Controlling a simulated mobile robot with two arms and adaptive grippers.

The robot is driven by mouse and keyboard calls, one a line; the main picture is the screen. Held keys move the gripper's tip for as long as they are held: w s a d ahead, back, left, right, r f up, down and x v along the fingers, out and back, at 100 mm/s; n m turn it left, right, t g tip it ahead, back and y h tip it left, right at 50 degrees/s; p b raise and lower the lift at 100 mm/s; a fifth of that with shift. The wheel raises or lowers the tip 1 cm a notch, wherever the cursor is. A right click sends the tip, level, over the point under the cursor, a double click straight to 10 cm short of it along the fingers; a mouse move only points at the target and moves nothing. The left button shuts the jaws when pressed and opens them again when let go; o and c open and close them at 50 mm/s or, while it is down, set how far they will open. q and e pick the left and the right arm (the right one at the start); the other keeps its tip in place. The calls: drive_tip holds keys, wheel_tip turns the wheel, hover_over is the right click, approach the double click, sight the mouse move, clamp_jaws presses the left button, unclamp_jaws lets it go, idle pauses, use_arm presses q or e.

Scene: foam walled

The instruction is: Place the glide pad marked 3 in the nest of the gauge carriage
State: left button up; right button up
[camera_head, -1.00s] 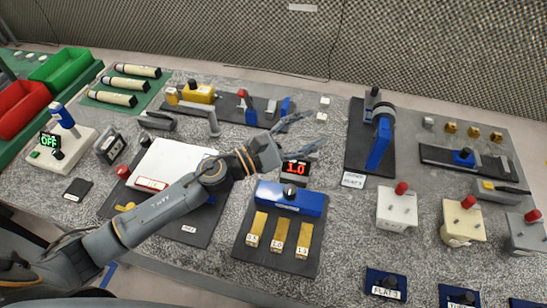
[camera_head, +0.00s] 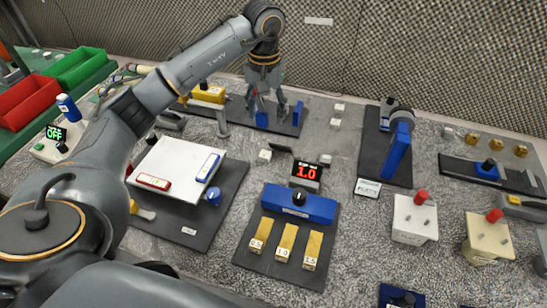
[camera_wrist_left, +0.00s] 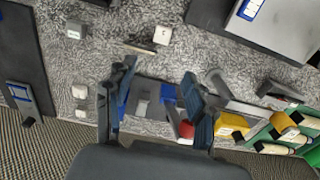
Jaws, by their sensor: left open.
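Several small pale blocks lie loose on the speckled table and look like the glide pads; their marks are too small to read. In the head view one pad (camera_head: 265,155) lies left of the red display and another pad (camera_head: 338,107) lies farther back. Pads also show in the left wrist view (camera_wrist_left: 162,35). A dark rail fixture with grey and blue blocks (camera_wrist_left: 146,93), a red knob and a yellow block may hold the gauge carriage; its nest is not clear. My left gripper (camera_head: 272,106) is open and empty, over this fixture, fingers pointing down (camera_wrist_left: 160,75). My right gripper is not in view.
A blue block with a black knob (camera_head: 299,203) and brass bars stands in front. A red display (camera_head: 307,172) sits behind it. A white plate (camera_head: 172,170) lies left, a tall blue clamp (camera_head: 398,150) right. A foam wall closes the back.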

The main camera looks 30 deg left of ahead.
use_arm(q)
drive_tip(key=p, duration=0.1)
hover_over(265, 152)
drive_tip(key=f, duration=0.8)
drive_tip(key=shift+w+d, duration=0.15)
drive_tip(key=shift+w, duration=0.05)
drive_tip(key=f, duration=0.1)
drive_tip(key=f+p, duration=0.1)
drive_tip(key=f, duration=0.1)
drive_tip(key=f+p, duration=0.1)
drive_tip(key=shift+s+f, duration=0.3)
drive_tip(key=shift+f, duration=0.3)
drive_tip(key=c, duration=1.1)
drive_tip(key=shift+r, duration=0.2)
